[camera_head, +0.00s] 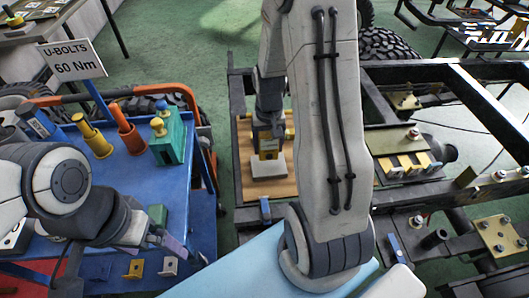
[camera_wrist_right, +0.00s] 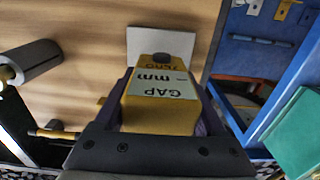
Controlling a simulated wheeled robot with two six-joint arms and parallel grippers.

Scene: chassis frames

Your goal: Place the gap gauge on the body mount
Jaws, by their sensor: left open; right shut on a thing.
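The gap gauge is a yellow block with a dark knob and a white label reading GAP mm; it shows in the right wrist view (camera_wrist_right: 160,112) and in the head view (camera_head: 268,152). My right gripper (camera_head: 268,138) is shut on it, over a wooden board (camera_head: 248,197). A white block (camera_head: 268,166) is just below the gauge; I cannot tell whether they touch. Yellow plates with bolts sit on the dark chassis frame, one at right (camera_head: 500,235); I cannot tell which is the body mount. My left gripper (camera_head: 187,252) is open and empty over the blue table's front.
The blue table (camera_head: 205,205) at left holds a green block (camera_head: 168,138), orange and yellow cylinders and small brackets. A U-BOLTS 60 Nm sign (camera_head: 72,60) stands behind. Dark chassis rails (camera_head: 470,72) fill the right. My right arm hides the middle.

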